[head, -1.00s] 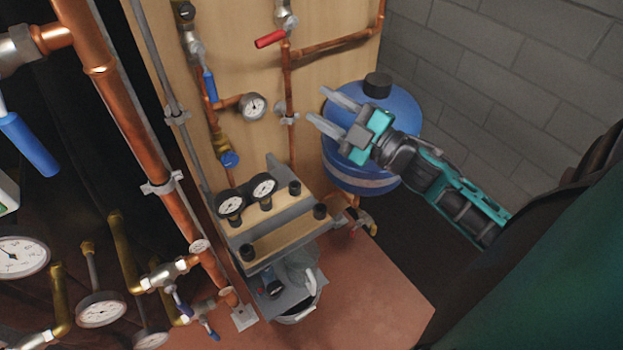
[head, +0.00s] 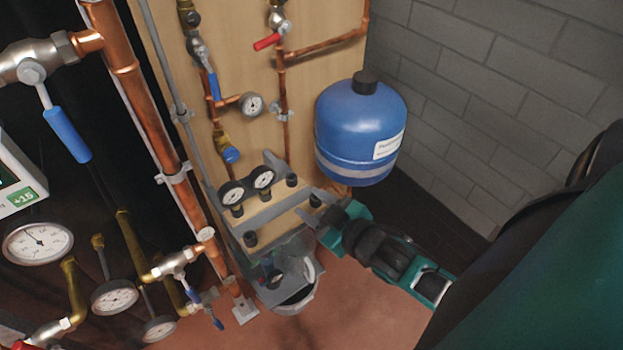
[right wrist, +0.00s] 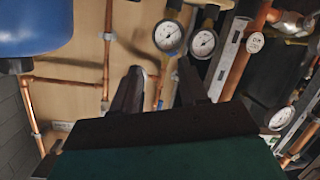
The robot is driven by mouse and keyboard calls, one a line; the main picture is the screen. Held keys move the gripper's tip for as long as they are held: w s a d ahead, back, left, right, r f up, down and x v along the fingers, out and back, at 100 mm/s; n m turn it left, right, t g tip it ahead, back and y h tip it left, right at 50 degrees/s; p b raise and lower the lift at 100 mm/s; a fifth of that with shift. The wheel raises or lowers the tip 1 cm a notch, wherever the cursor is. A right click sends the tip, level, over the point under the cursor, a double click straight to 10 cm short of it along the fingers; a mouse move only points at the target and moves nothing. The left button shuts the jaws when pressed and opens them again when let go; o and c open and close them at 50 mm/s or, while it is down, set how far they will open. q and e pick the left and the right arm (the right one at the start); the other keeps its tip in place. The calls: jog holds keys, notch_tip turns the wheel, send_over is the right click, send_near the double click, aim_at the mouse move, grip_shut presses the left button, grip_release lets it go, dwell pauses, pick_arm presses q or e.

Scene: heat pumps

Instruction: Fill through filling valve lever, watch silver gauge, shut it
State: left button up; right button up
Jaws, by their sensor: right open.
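On the wooden board, a blue lever (head: 213,86) sits on a copper line, with a small silver-rimmed gauge (head: 252,104) beside it. A red lever (head: 267,42) sits on the neighbouring line. I cannot tell which lever is the filling valve's. My right gripper (head: 308,204) is open and empty, at the right end of the hose manifold (head: 275,213), below the blue tank. My left gripper is out of view.
The blue tank (head: 350,125) hangs right of the board by a grey block wall (head: 470,100). At left are a thick copper pipe (head: 130,90), a large blue-handled valve (head: 67,134) and several round gauges. A grey bucket (head: 294,296) stands below the manifold.

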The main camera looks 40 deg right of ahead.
jog(key=shift+m+g, duration=0.6)
jog(key=shift+g, duration=0.1)
jog(key=shift+s+a+f, duration=1.3)
jog(key=shift+s+a, duration=0.25)
jog(key=shift+a, duration=0.05)
jog(key=shift+c, duration=0.3)
